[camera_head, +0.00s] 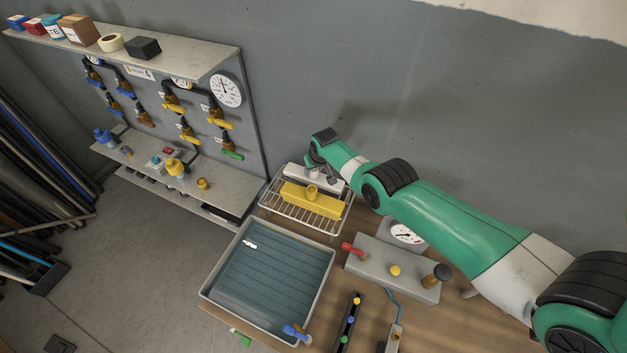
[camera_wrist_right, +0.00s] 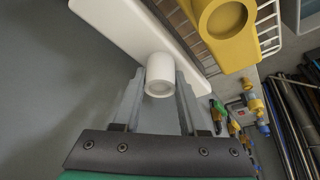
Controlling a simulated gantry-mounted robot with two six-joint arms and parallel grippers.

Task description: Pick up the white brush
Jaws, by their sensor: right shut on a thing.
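The white brush (camera_head: 293,173) lies on the wire rack (camera_head: 268,207), behind the yellow brush (camera_head: 318,204). In the right wrist view the white brush (camera_wrist_right: 122,22) has a long flat body and a round white knob. My right gripper (camera_head: 318,172) reaches down at the back of the rack. In its wrist view the gripper (camera_wrist_right: 159,88) is shut on the knob, one finger on each side. The yellow brush (camera_wrist_right: 232,45) is close beside the white one. I cannot tell whether the white brush touches the rack. My left gripper is not in view.
A grey tray (camera_head: 325,262) with a small white item stands in front of the rack. A grey box (camera_head: 385,272) with a red valve and knobs stands to the right. A valve panel with a shelf (camera_head: 190,62) is at the left. The wall is close behind the rack.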

